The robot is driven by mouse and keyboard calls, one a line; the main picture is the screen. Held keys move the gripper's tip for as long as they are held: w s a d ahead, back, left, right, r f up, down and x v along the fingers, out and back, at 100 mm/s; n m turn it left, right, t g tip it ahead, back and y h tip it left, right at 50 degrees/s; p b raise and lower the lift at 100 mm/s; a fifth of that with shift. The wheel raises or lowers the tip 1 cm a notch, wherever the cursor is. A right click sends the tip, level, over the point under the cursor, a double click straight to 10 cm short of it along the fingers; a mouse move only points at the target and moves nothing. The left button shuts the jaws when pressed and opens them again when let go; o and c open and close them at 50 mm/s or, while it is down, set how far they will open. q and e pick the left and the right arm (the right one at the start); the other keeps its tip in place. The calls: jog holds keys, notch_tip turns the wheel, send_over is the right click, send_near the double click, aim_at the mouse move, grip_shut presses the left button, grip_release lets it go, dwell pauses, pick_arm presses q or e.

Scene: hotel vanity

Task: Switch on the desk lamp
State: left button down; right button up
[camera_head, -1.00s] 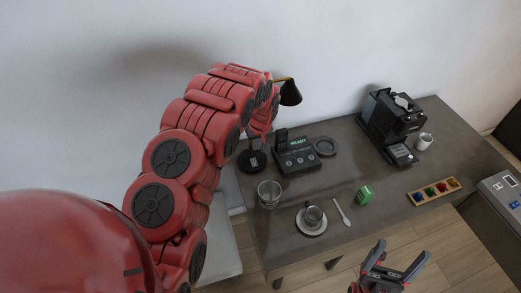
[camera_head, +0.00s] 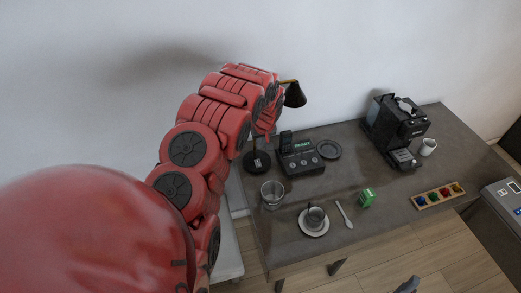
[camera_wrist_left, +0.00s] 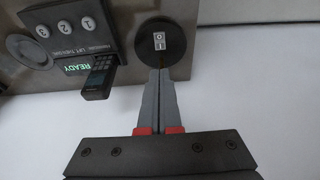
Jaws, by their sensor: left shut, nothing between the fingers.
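The desk lamp shows its black cone shade (camera_head: 295,94) and round black base (camera_head: 256,161) at the back left of the desk; my left arm hides most of its stem. No glow shows at the shade. In the left wrist view the base (camera_wrist_left: 178,58) carries a small white rocker switch (camera_wrist_left: 159,41) marked 0 and I. My left gripper (camera_wrist_left: 161,72) is shut and empty, its tips close to the switch over the base's edge; I cannot tell if they touch. My right gripper (camera_head: 408,285) shows only a finger part at the bottom edge.
A black phone dock (camera_head: 302,164) with a READY display stands close right of the lamp base. A dark round plate (camera_head: 328,149), glass (camera_head: 272,193), cup on a saucer (camera_head: 314,230), spoon (camera_head: 345,215), green box (camera_head: 367,197) and coffee machine (camera_head: 395,130) share the desk.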

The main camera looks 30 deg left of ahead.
pick_arm(q)
jog(key=b, duration=0.5)
send_near(257, 160)
jog(key=r, duration=0.1)
jog(key=shift+d+f, duration=0.1)
jog(key=shift+f, duration=0.9)
jog(key=shift+w+f, duration=0.2)
jog(key=shift+f, duration=0.1)
jog(key=p+x, duration=0.1)
jog(key=x, duration=0.1)
jog(key=shift+a+f, duration=0.25)
jog(key=shift+f, duration=0.1)
jog(key=shift+x, duration=1.25)
